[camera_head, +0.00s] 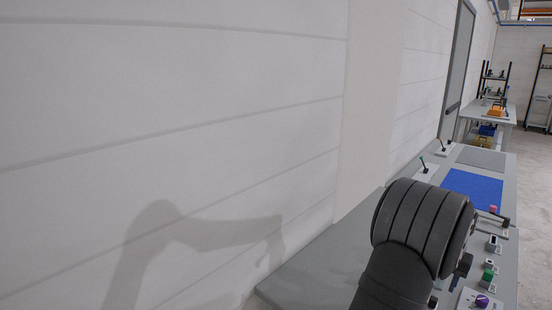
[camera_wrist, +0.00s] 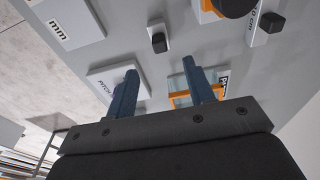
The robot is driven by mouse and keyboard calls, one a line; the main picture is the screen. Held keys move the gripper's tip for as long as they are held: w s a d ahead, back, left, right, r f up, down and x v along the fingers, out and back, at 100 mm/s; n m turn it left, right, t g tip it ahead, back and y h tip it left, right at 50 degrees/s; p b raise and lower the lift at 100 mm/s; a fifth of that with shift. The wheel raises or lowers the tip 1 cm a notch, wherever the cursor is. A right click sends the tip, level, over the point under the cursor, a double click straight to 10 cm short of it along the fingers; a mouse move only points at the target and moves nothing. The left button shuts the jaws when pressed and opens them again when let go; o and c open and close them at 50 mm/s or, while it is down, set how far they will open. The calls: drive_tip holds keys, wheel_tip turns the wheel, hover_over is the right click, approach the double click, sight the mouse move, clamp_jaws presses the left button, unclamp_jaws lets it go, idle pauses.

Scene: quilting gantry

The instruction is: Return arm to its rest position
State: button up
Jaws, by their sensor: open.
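My gripper (camera_wrist: 160,66) shows in the wrist view as two blue fingers standing well apart, with nothing between them. Behind the fingers is a grey panel (camera_wrist: 125,50) with labelled plates. A plate marked "PITCH" (camera_wrist: 103,80) lies behind the left finger. An orange-edged, see-through part (camera_wrist: 180,101) lies behind the right finger. I cannot tell how far the fingertips are from the panel. In the head view my dark, ribbed arm link stands over the bench at the lower right, and the gripper is hidden there.
The grey bench (camera_head: 325,270) runs along a white wall (camera_head: 180,100). On it are a blue mat (camera_head: 472,187), a green control (camera_head: 488,275), a purple knob (camera_head: 482,300) and small upright levers (camera_head: 423,166). A second table (camera_head: 490,112) stands farther back. Open floor (camera_head: 535,190) lies to the right.

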drive_tip(key=f, duration=1)
drive_tip(key=shift+w+d+f, duration=0.35)
drive_tip(key=shift+w+d, duration=0.05)
wheel_tip(320, 180, up, 5)
drive_tip(key=shift+d+f, duration=0.1)
drive_tip(key=s+d+r, duration=0.2)
drive_tip(key=s+r, duration=0.5)
drive_tip(key=s, duration=0.5)
drive_tip(key=s+a, duration=0.4)
drive_tip(key=s, duration=0.7)
drive_tip(key=s+a, duration=0.5)
drive_tip(key=s, duration=0.7)
drive_tip(key=w+f, duration=0.2)
drive_tip(key=w, duration=0.1)
drive_tip(key=w+d+f, duration=0.1)
drive_tip(key=w, duration=0.3)
drive_tip(key=w+f, duration=0.2)
drive_tip(key=w, duration=0.1)
drive_tip(key=shift+w+d+f, duration=0.15)
drive_tip(key=shift+w+f, duration=0.15)
drive_tip(key=shift+w, duration=0.1)
drive_tip(key=shift+s, duration=0.1)
